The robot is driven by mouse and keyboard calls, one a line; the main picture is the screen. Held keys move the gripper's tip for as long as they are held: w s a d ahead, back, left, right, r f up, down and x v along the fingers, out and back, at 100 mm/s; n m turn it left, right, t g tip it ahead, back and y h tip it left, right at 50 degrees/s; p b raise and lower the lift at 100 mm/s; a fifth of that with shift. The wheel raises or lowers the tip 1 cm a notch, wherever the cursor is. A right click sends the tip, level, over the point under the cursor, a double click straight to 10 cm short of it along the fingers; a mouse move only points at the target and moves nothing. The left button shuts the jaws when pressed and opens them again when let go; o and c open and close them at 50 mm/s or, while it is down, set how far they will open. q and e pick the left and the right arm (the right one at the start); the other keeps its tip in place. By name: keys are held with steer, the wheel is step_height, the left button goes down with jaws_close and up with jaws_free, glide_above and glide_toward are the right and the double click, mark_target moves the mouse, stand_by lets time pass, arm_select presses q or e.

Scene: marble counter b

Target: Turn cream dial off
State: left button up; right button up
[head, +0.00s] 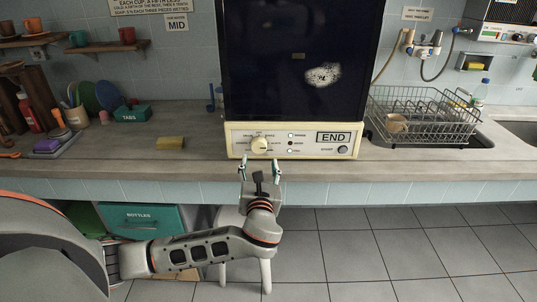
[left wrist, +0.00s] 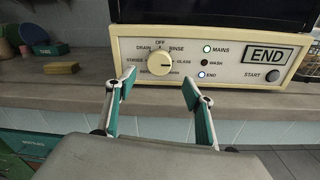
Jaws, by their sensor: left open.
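The cream dial (head: 260,144) is on the left of a cream control panel (head: 310,152) on a dark-fronted machine. In the left wrist view, the dial (left wrist: 160,61) is ringed by labels, with OFF at the top. Its small dark mark appears to face right, near GLASS, not up at OFF. My left gripper (head: 259,165) is open and empty, in front of and slightly below the dial. In the left wrist view, its two fingers (left wrist: 158,90) are spread beneath the dial, apparently not touching it. My right gripper is not in view.
The panel has MAINS, WASH and END lamps; MAINS and END look lit. A START button (left wrist: 272,76) is at its right. A yellow sponge (head: 170,143) lies left on the counter. A wire dish rack (head: 430,118) stands right. The counter just before the panel is clear.

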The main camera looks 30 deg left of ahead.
mark_target(259, 148)
arm_select(q)
steer(key=shift+b+x, duration=0.65)
steer(key=shift+x, duration=3.3)
steer(key=c, duration=1.1)
